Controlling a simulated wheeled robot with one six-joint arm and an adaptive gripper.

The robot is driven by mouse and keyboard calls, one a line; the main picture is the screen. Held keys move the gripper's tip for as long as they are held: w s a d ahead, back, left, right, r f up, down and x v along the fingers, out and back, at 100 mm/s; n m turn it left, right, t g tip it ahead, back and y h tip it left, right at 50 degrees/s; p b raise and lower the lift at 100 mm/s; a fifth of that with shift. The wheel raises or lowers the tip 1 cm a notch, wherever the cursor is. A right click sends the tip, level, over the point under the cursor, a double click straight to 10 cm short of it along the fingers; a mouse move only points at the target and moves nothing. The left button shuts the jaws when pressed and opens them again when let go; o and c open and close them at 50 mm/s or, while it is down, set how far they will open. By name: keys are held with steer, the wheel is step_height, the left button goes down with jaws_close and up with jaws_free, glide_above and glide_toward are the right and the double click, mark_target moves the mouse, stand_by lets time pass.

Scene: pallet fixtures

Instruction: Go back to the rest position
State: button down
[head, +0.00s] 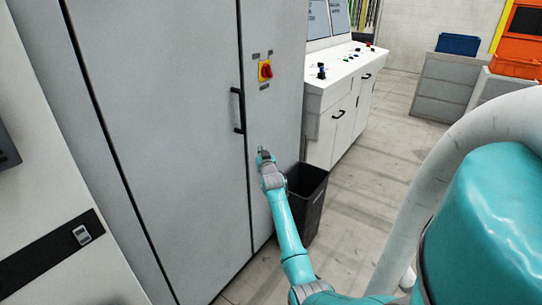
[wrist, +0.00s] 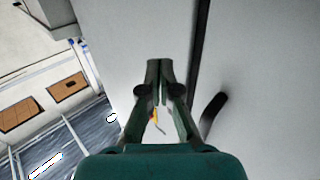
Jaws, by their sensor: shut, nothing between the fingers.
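My gripper (head: 262,154) is at the end of my teal arm, in front of the grey cabinet (head: 170,120) in the head view. It is below and to the right of the black door handle (head: 237,110). In the wrist view my gripper (wrist: 159,64) has its two fingertips together with nothing between them. The cabinet face (wrist: 245,50) fills the right side there, with the dark handle (wrist: 213,113) to the right of the fingers. I cannot tell whether the fingertips touch the cabinet.
A red and yellow switch (head: 265,71) sits on the cabinet. A dark bin (head: 306,200) stands beside my arm. A white control console (head: 335,90) is behind. Grey crates (head: 442,88), with a blue box (head: 458,44) on top, stand far right. Floor between is clear.

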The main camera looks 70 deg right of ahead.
steer(key=s, duration=0.2)
steer(key=s+a, duration=0.1)
steer(key=s, duration=0.1)
steer(key=shift+s, duration=0.2)
steer(key=shift+a, duration=0.1)
